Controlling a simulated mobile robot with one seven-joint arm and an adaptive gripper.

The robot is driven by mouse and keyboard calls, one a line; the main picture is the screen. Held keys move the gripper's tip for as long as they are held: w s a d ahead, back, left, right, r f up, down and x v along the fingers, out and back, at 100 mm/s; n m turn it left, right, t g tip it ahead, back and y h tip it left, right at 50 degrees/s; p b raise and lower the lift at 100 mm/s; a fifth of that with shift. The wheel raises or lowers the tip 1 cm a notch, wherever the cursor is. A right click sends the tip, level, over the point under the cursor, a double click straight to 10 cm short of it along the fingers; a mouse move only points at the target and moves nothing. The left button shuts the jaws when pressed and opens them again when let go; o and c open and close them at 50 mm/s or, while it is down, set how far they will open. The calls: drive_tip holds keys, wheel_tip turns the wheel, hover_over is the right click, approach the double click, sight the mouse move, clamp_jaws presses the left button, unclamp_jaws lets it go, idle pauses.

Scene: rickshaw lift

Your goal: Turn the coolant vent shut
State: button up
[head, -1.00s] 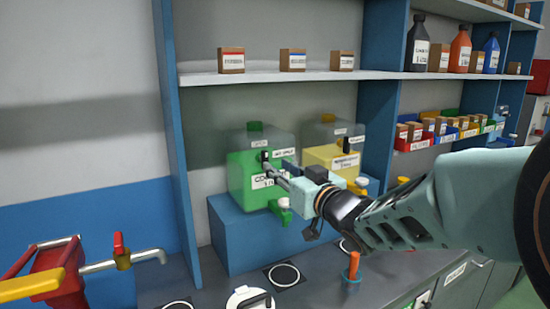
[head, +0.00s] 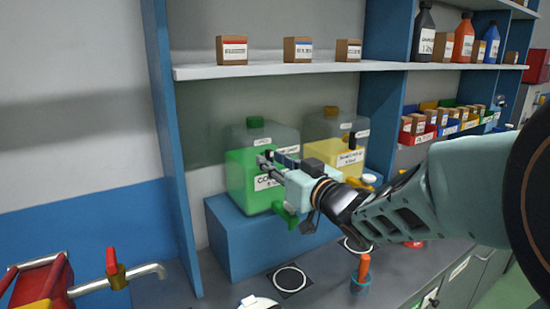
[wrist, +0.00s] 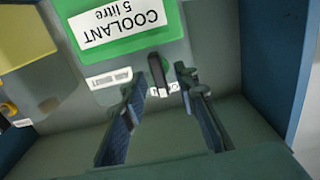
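The coolant tank (head: 240,174) is a clear container with green liquid and a green cap, standing on a blue block. Its label also shows upside down in the wrist view (wrist: 122,22). The coolant vent (wrist: 157,74) is a small black lever on the tank's upper face, between two small white labels. My gripper (head: 266,161) is at the tank's upper front. In the wrist view its fingers (wrist: 156,82) are open, one on each side of the lever. I see gaps there and cannot tell any contact. The gripper partly hides the lever in the head view.
A similar yellow tank (head: 322,160) with its own black lever stands close on the right. A shelf (head: 290,70) with small boxes runs above. A green tap (head: 288,214) sticks out below my gripper. A red can (head: 40,280) and pipe are at lower left.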

drive_tip(key=shift+w+a, duration=0.1)
drive_tip(key=shift+w, duration=0.1)
drive_tip(key=shift+c, duration=0.6)
clamp_jaws()
drive_tip(key=shift+r, duration=0.1)
